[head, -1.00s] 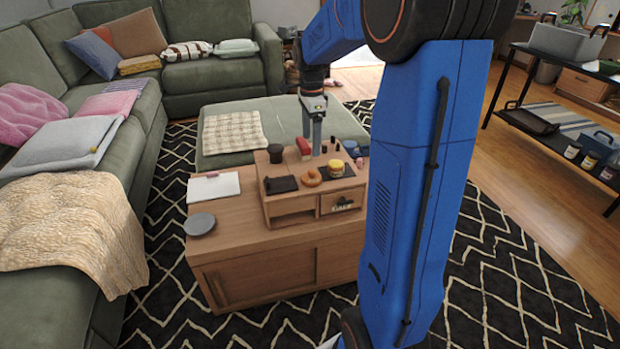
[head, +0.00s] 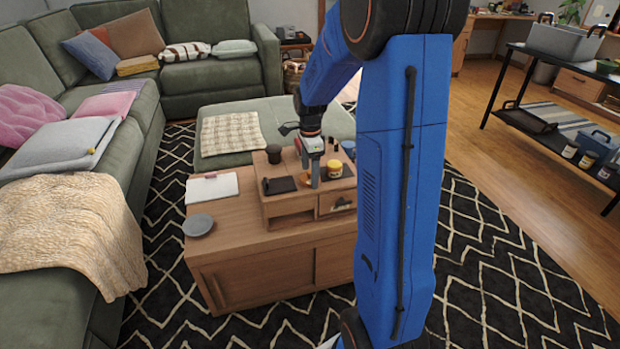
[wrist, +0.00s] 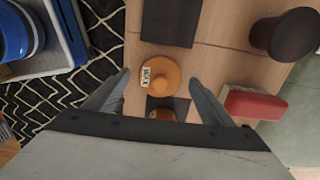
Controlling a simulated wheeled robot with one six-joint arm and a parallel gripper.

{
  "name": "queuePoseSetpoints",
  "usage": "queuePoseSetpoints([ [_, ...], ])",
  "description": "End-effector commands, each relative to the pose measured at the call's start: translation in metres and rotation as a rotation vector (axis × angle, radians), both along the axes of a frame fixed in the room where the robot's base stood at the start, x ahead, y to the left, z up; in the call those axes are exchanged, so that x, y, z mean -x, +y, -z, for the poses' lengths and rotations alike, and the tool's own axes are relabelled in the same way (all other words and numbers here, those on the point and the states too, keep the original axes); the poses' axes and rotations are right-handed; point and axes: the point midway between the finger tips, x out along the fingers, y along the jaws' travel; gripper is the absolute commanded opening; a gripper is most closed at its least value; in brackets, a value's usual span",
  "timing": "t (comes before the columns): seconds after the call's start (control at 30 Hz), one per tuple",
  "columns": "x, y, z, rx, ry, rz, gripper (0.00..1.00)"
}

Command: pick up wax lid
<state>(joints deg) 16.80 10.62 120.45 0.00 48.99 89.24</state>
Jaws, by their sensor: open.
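The wax lid (wrist: 168,72) is a round orange disc with a raised centre and a pale "WAX" label. It lies on the wooden top of the small organizer (head: 285,204). In the wrist view my gripper (wrist: 159,78) is open, with one finger on each side of the lid and gaps between. In the head view my gripper (head: 309,177) points down over the lid, and a sliver of orange (head: 306,181) shows by the fingers. Whether the fingertips reach the lid's height is unclear.
A black flat item (head: 280,185), a dark cup (wrist: 285,35) and a red block (wrist: 255,103) share the organizer top. A grey plate (head: 198,224) and white pad (head: 212,188) lie on the cabinet.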

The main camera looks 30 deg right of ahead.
Motion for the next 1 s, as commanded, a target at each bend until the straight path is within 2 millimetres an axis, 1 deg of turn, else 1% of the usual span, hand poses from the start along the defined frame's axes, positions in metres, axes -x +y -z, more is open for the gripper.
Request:
queuePoseSetpoints([
  [0.03,0.0,0.0,0.005,0.0,0.0,0.0,0.76],
  [0.1,0.0,0.0,0.007,0.0,-0.001,0.0,0.76],
  [0.33,0.0,0.0,0.008,0.0,-0.001,0.0,0.76],
  [0.37,0.0,0.0,0.008,0.0,-0.001,0.0,0.72],
  [0.4,0.0,0.0,0.008,0.0,-0.001,0.0,0.62],
  [0.47,0.0,0.0,0.008,0.0,-0.001,0.0,0.48],
  [0.5,0.0,0.0,0.008,0.0,-0.001,0.0,0.38],
  [0.53,0.0,0.0,0.008,0.0,-0.001,0.0,0.33],
  [0.83,0.0,0.0,0.007,0.001,-0.002,0.0,0.33],
  [0.93,-0.001,0.0,0.0,0.001,-0.003,0.0,0.33],
  [1.0,-0.001,0.0,-0.009,0.001,-0.004,0.0,0.33],
])
